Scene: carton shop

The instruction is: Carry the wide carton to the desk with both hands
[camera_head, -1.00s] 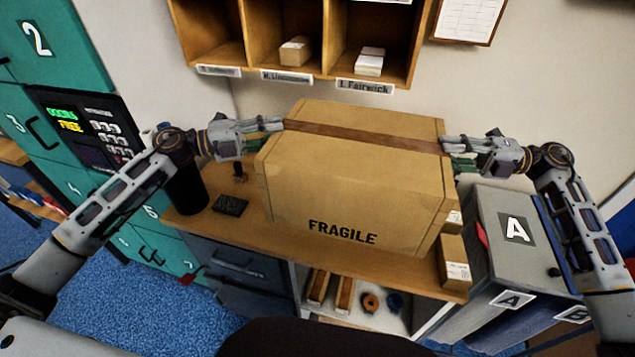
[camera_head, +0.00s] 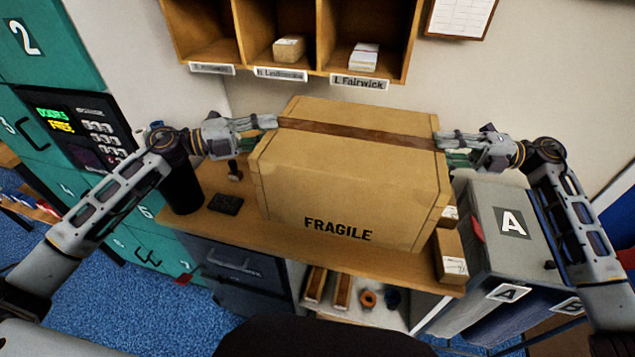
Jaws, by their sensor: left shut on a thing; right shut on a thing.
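The wide carton (camera_head: 345,185) is brown cardboard with a darker tape strip across its top and FRAGILE printed on its front. It is over the wooden desk (camera_head: 290,248); I cannot tell whether its bottom touches the desk top. My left gripper (camera_head: 272,122) is shut on the carton's left upper edge. My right gripper (camera_head: 440,140) is shut on its right upper edge. The carton looks about level between them. Its far side and bottom are hidden.
A black stamp pad (camera_head: 225,203), a stamp (camera_head: 235,171) and a dark cylinder (camera_head: 182,188) stand left of the carton. Small boxes (camera_head: 450,257) lie at the desk's right end, beside a grey bin marked A (camera_head: 505,225). Wooden pigeonholes (camera_head: 320,70) hang behind.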

